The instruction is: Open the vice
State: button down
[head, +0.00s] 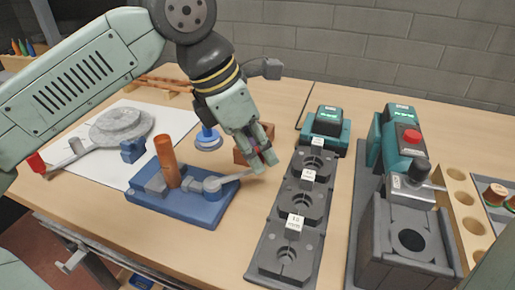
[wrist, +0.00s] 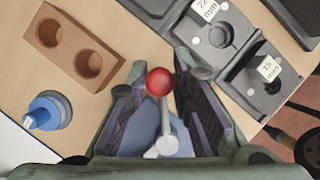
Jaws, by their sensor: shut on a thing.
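The vice has a blue base (head: 207,214) and grey jaws, and sits on the table at the left of the head view. A copper-coloured cylinder (head: 166,158) stands upright at its jaws. Its grey lever (head: 232,178) reaches out to the right, towards my gripper (head: 262,158). In the wrist view the lever's red ball end (wrist: 159,81) lies between my two fingers. My gripper is shut on the lever. The fingers hide most of the ball in the head view, and the vice body is mostly hidden in the wrist view.
A brown block with two holes (wrist: 76,46) stands beside my gripper, near a blue round-based part (head: 208,140). A dark fixture row (head: 268,232) lies right of the vice. A green machine with a red button (head: 402,140) stands further right.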

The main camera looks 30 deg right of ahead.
jog(key=c, duration=1.4)
grip_release()
jog(key=shift+r, duration=0.1)
jog(key=v, duration=1.1)
jog(key=shift+w+a+r, duration=0.15)
jog(key=shift+a+r, duration=0.15)
jog(key=shift+r, duration=0.05)
